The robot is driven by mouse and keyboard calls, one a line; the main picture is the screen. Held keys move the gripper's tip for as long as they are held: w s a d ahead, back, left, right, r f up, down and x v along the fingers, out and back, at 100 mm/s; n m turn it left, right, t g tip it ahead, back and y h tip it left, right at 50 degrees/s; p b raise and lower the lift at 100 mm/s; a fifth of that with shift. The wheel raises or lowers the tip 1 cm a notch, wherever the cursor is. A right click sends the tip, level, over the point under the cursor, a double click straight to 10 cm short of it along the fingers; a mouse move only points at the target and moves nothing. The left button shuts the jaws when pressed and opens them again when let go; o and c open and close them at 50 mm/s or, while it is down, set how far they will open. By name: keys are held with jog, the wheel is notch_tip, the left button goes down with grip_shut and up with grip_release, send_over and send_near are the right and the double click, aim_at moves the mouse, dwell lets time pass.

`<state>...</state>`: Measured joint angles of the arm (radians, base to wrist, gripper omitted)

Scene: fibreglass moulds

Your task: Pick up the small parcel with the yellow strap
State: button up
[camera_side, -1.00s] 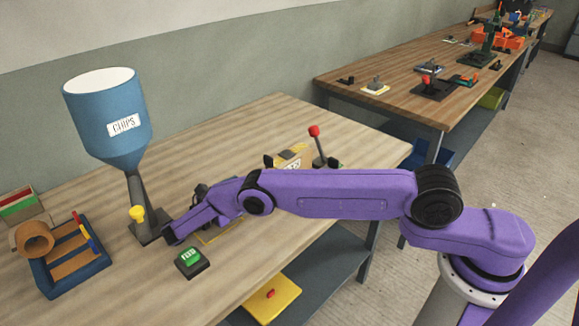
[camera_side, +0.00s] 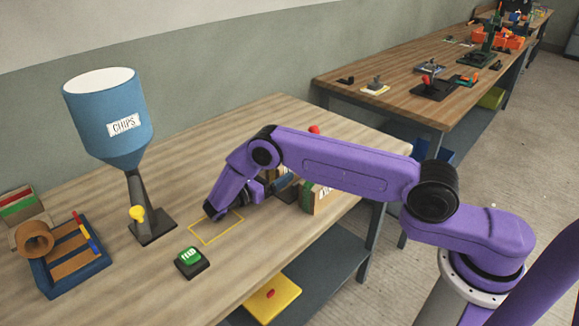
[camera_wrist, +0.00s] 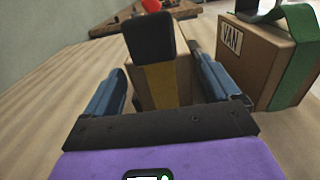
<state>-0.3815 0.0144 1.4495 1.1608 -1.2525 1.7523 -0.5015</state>
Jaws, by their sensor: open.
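The small brown parcel with the yellow strap (camera_wrist: 163,88) is in the middle of the wrist view, with a black block-like piece on top. My gripper (camera_wrist: 160,62) is open, with one blue finger on each side of the parcel. Whether either finger touches it, I cannot tell. In the side view my gripper (camera_side: 268,187) is low over the table, partly hidden by my own arm, and the small parcel is mostly hidden there.
A larger box labelled VAN with a green strap (camera_wrist: 296,75) stands close beside my right finger; it also shows in the side view (camera_side: 322,197). A red-knobbed lever (camera_side: 314,129) is behind. A yellow outline (camera_side: 217,228), green button (camera_side: 190,257) and blue CHIPS hopper (camera_side: 108,118) are left.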

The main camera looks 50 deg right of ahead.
jog(key=d, duration=0.5)
jog(key=shift+s+f, duration=0.1)
jog(key=shift+s, duration=0.05)
jog(key=shift+a, duration=0.1)
jog(key=c, duration=1.3)
